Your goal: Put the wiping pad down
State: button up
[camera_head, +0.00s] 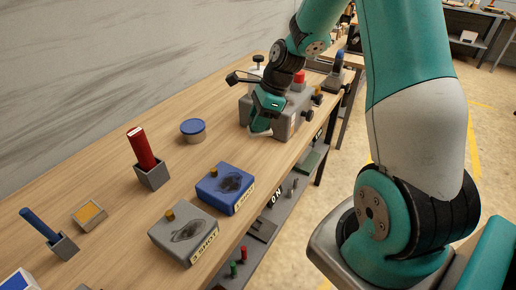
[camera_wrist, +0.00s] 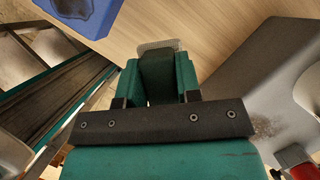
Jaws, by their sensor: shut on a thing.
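My gripper (camera_head: 262,122) is at the far part of the workbench, in front of the grey machine (camera_head: 287,122). It points down and is shut on the wiping pad, a pale piece (camera_head: 260,128) showing just below the fingers. In the wrist view the pad's whitish, ribbed edge (camera_wrist: 160,45) sticks out past the fingertips (camera_wrist: 160,62). Most of the pad is hidden by the fingers. I cannot tell whether the pad touches the bench (camera_head: 110,170).
A blue box (camera_head: 209,190) and a grey box (camera_head: 169,234) bear dark smears. A round blue-lidded tin (camera_head: 192,127), a red-handled tool (camera_head: 141,148) in a holder, a yellow-topped square dish (camera_head: 89,215) and a blue-handled tool (camera_head: 40,225) stand left. Bare bench lies between the tin and machine.

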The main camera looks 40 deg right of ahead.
notch_tip(320, 180, down, 10)
jog(key=shift+p, duration=0.45)
jog(key=shift+f, duration=0.15)
jog(key=o, duration=0.9)
